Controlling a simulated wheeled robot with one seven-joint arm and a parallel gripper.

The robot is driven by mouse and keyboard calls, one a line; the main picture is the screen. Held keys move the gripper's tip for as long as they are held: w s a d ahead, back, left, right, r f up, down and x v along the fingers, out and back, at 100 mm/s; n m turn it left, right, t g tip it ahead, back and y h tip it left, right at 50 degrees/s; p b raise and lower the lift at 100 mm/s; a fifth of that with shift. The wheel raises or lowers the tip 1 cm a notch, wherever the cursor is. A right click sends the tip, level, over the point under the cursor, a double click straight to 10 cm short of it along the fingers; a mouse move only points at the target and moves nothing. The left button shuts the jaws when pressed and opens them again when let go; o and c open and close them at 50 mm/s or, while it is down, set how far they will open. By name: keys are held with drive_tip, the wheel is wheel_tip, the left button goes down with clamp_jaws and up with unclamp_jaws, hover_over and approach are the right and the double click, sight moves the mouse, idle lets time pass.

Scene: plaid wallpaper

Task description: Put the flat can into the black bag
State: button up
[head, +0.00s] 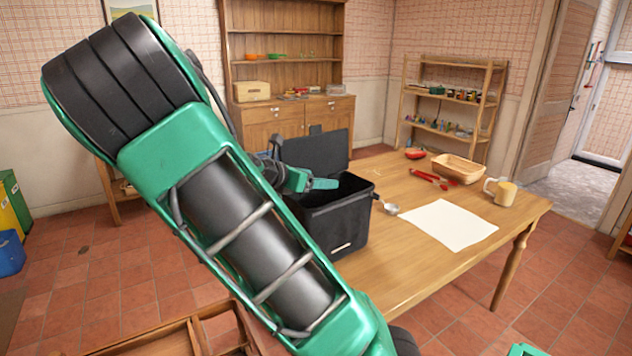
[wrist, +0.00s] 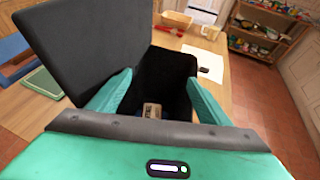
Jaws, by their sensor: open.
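The black bag (head: 335,225) stands on the wooden table with its lid raised at the back; its dark inside (wrist: 165,72) shows in the wrist view. My gripper (head: 318,184) is over the bag's opening, partly hidden by my own arm in the head view. In the wrist view my gripper (wrist: 161,78) has its two green fingers spread apart, one at each side of the opening. A small beige and grey thing (wrist: 152,110) shows low between the fingers, apart from them; it may be the flat can, but I cannot tell for sure.
The table's front right part is clear.

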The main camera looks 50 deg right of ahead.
drive_tip(key=v, duration=0.9)
drive_tip(key=shift+f, duration=0.1)
idle(0.5)
